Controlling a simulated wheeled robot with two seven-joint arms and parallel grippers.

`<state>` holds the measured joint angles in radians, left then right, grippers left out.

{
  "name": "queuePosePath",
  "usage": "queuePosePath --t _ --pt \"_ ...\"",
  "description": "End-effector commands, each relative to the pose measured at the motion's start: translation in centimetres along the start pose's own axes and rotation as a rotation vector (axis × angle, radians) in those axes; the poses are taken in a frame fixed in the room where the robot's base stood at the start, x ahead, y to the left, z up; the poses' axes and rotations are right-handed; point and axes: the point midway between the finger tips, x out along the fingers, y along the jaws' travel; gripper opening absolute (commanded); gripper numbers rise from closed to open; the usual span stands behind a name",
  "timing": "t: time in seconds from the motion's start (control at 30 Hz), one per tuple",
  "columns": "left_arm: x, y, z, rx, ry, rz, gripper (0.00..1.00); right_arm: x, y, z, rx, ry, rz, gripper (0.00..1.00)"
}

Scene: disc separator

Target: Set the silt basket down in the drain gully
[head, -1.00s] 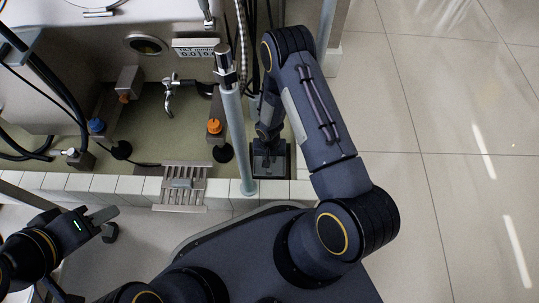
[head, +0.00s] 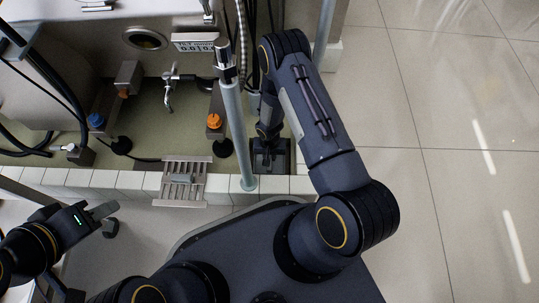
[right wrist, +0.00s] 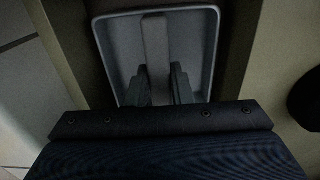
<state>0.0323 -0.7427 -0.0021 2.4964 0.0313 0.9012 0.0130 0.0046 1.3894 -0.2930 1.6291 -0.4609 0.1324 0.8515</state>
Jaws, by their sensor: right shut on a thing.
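The silt basket is a grey, square-rimmed tray (right wrist: 211,50) with a flat bar handle (right wrist: 154,40) across its middle in the right wrist view. My right gripper (right wrist: 158,88) is shut on that handle. In the head view the right gripper (head: 268,132) reaches down over a dark square spot at the channel's right end, where the basket (head: 270,160) shows small and dark. The drain gully cannot be told apart there, and whether the basket touches its bottom is hidden. My left gripper (head: 103,211) is at the lower left, away from the basket; its finger gap does not show clearly.
A pale blue-grey post (head: 235,130) stands just left of the right gripper. A slatted metal grate (head: 184,184) lies over the white tiled kerb (head: 90,180). A tap (head: 169,92) and an orange-knobbed valve (head: 214,122) stand further left. Open tiled floor (head: 450,100) lies right.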

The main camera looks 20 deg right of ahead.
Motion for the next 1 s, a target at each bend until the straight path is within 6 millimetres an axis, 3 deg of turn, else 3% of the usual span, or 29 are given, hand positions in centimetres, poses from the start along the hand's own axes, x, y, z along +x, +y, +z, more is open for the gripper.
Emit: queuePosePath --t 0.57,0.6,0.77,1.0 --pt "-0.01 0.00 0.00 0.000 0.000 0.000 0.36 0.67 -0.01 -0.03 -0.001 0.001 0.000 0.00" --pt "-0.01 0.00 0.00 0.000 0.000 0.000 0.36 0.67 -0.02 -0.04 -0.001 0.001 0.000 0.22" --pt "-0.01 0.00 0.00 0.000 0.000 0.000 0.36 0.65 -0.01 -0.03 -0.001 0.001 0.000 0.43" --pt "0.00 0.00 0.00 0.000 0.000 0.000 0.36 0.66 0.00 0.00 0.000 0.000 0.000 0.45"
